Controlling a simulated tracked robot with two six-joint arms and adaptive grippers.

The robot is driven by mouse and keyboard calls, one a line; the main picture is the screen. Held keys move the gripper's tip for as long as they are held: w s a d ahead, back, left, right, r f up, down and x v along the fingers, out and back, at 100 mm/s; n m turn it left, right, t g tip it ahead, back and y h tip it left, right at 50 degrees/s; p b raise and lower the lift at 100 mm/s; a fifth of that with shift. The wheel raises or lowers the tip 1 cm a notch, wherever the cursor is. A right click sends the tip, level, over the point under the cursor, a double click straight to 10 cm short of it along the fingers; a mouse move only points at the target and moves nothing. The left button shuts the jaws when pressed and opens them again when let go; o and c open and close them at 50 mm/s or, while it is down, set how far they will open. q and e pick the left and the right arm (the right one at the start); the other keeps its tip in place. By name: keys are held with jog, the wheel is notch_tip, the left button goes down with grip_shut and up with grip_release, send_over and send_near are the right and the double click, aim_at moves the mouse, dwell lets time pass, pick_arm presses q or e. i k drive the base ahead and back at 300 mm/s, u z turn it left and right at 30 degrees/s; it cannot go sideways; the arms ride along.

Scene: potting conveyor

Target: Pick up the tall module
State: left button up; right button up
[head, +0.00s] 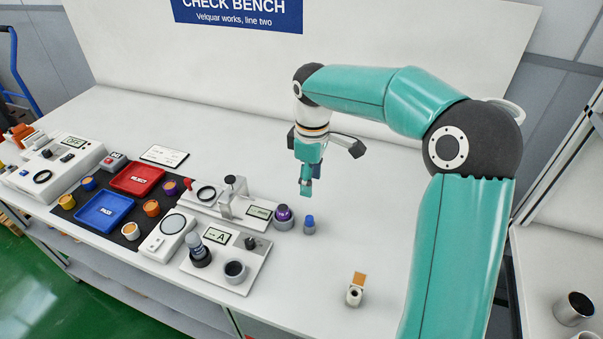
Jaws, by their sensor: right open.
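A tall grey cylinder (196,246), which looks like the tall module, stands upright in a dark round holder on the front test plate marked "A" (222,272). A shorter purple-topped piece (284,214) and a small blue-topped piece (309,222) stand on the bench to its right. My right gripper (306,187) points down above the bench, behind these two pieces and apart from the tall cylinder. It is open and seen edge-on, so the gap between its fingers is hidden. My left gripper is not in view.
Red (137,180) and blue (103,212) trays lie left among several small coloured pieces. The bench's back is clear.

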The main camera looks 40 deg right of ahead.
aim_at(358, 281)
jog(key=k, duration=1.5)
